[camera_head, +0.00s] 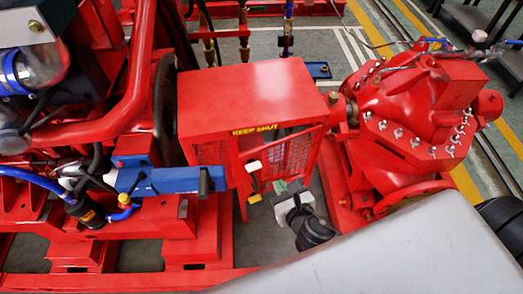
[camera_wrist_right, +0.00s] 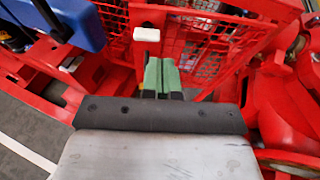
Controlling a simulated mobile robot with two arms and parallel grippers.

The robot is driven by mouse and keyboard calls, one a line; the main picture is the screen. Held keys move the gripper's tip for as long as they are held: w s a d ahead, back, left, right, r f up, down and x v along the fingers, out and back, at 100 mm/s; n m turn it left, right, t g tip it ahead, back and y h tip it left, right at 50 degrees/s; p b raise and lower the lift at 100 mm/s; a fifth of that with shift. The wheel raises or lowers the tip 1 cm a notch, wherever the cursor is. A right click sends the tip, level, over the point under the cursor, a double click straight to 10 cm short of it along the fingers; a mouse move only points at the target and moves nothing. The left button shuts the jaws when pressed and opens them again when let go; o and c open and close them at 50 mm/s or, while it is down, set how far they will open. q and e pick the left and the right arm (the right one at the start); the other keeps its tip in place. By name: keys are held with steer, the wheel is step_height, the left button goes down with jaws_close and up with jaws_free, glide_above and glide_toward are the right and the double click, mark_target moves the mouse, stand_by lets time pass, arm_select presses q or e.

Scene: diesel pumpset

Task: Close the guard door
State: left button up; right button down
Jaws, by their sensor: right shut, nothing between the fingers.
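The red guard (camera_head: 250,95) is a box with a yellow "KEEP SHUT" label. Its mesh guard door (camera_head: 295,158) stands ajar, its left edge swung out from the box; it also shows in the right wrist view (camera_wrist_right: 205,45). A white handle block (camera_head: 253,166) sits at the door's left edge and shows in the wrist view (camera_wrist_right: 146,34). My right gripper (camera_head: 281,187), with green fingers, is shut and empty in front of the door. In the wrist view its fingers (camera_wrist_right: 160,70) are together, just below the handle; contact cannot be told. My left gripper is not in view.
A red pump (camera_head: 420,115) with bolted flanges stands right of the guard. A blue engine part (camera_head: 165,180) juts out left of the door. Red base rails (camera_head: 205,240) run below. Grey floor shows beneath the door.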

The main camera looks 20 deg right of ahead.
mark_target(257, 152)
steer(key=x, duration=1.2)
steer(key=shift+w+r, duration=0.2)
steer(key=shift+r, duration=0.1)
steer(key=shift+w, duration=0.6)
steer(key=w+m+h, duration=0.1)
steer(key=w, duration=0.1)
steer(key=w+m+h+b, duration=0.1)
steer(key=w, duration=0.1)
steer(key=w+m+h+b, duration=0.1)
steer(key=shift+w+a+r+h, duration=0.2)
steer(key=shift+w+a+h, duration=0.1)
steer(key=shift+w, duration=0.1)
steer(key=shift+d, duration=0.1)
